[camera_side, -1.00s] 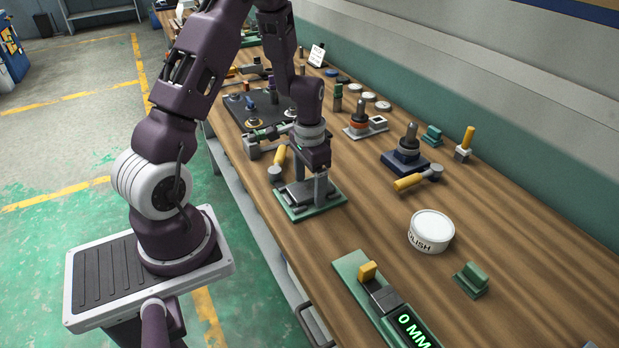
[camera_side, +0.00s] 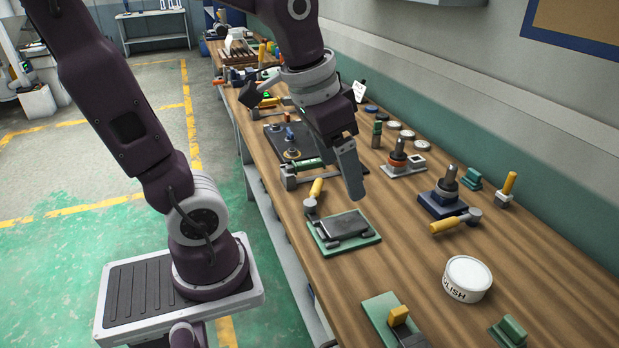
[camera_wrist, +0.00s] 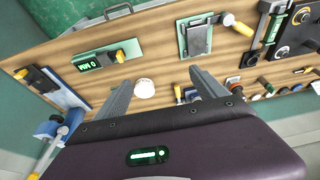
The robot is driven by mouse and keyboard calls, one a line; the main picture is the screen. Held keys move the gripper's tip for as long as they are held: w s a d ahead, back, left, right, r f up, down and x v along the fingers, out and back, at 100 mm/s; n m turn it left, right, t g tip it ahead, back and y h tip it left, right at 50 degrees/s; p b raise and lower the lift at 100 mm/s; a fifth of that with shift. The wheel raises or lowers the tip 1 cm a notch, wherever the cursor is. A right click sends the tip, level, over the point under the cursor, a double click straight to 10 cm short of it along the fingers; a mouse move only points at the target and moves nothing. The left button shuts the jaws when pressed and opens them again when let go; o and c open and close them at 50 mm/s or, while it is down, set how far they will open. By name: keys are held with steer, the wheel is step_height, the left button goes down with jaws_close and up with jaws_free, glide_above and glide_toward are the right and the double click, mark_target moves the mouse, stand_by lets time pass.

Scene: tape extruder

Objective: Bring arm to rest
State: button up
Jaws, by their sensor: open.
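My gripper (camera_side: 347,172) hangs above the wooden bench in the side view, tilted, clear of the green base plate with a dark flat block (camera_side: 343,231) below it. In the wrist view my gripper (camera_wrist: 158,85) shows two fingers spread wide with nothing between them. Past the fingers lie the bench and a small white round tub (camera_wrist: 144,88). The green plate with its dark block also shows in the wrist view (camera_wrist: 199,38), beyond the right finger. In the side view the fingers overlap, so their gap is hidden there.
A white tub marked POLISH (camera_side: 467,279) stands at the right. A yellow-handled tool (camera_side: 455,221) lies by a dark blue stand (camera_side: 443,201). A black mat (camera_side: 290,143) with small parts is at the left. A green-based gauge (camera_side: 394,322) sits at the front. Bare bench lies between them.

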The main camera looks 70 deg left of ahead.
steer(key=s+d+r+t, duration=0.1)
steer(key=s+d+t, duration=0.1)
steer(key=s, duration=0.5)
steer(key=shift+s+d, duration=0.2)
steer(key=shift+d, duration=0.55)
